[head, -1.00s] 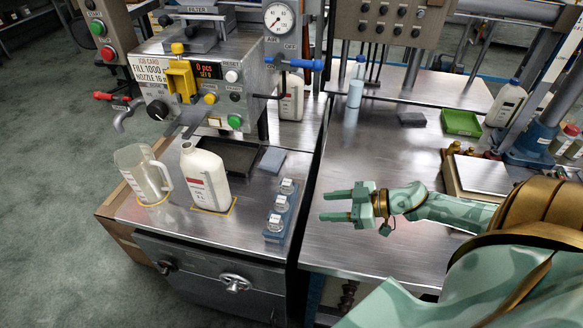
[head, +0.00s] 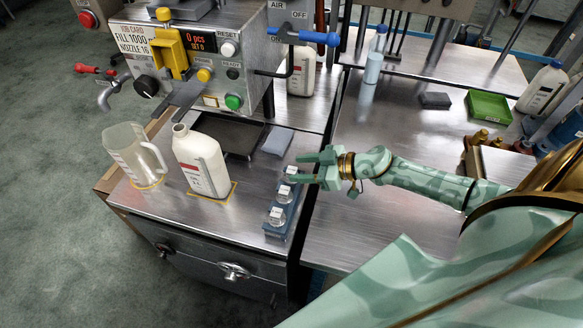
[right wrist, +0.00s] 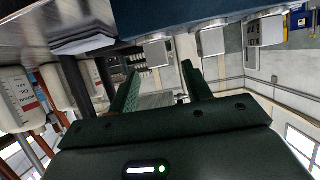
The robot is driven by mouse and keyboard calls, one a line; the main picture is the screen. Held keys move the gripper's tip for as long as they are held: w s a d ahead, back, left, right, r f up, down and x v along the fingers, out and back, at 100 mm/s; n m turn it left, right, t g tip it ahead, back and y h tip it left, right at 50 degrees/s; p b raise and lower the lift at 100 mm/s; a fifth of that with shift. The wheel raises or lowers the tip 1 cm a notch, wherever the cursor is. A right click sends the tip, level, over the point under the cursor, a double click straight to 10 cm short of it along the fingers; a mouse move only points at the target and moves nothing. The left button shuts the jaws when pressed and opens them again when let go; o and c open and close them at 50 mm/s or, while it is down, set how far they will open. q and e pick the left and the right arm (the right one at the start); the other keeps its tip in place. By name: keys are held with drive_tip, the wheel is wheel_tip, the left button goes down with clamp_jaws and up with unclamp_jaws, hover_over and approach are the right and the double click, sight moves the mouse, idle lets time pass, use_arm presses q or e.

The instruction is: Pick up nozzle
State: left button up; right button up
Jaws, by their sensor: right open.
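Three small silver-and-clear nozzles stand in a row on a blue rack (head: 273,232) at the right edge of the filler's steel top: a near nozzle (head: 277,217), a middle nozzle (head: 283,194) and a far nozzle (head: 291,172). They also show in the right wrist view as pale grey blocks, one of them the middle block (right wrist: 210,42), along the blue rack (right wrist: 200,14). My right gripper (head: 296,168) is open and empty, its fingers pointing left beside the far nozzle and partly overlapping it in the head view. Contact cannot be told. My left gripper is out of view.
A white bottle (head: 200,162) and a clear jug (head: 133,156) stand left of the rack. The filling machine (head: 225,50) rises behind, with a blue-grey cloth (head: 277,141) nearby. A green tray (head: 488,106) lies on the right bench (head: 400,135). The bench's near part is clear.

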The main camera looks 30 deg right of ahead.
sight(292, 170)
drive_tip(key=b+x, duration=0.1)
drive_tip(key=x, duration=0.3)
drive_tip(key=shift+w+a+f+b, duration=0.15)
drive_tip(key=shift+w+f+b, duration=0.05)
drive_tip(key=shift+f+b, duration=0.25)
drive_tip(key=shift+w+a+f, duration=0.1)
drive_tip(key=shift+w+a, duration=0.1)
drive_tip(key=shift+w, duration=0.05)
drive_tip(key=shift+c, duration=0.6)
clamp_jaws()
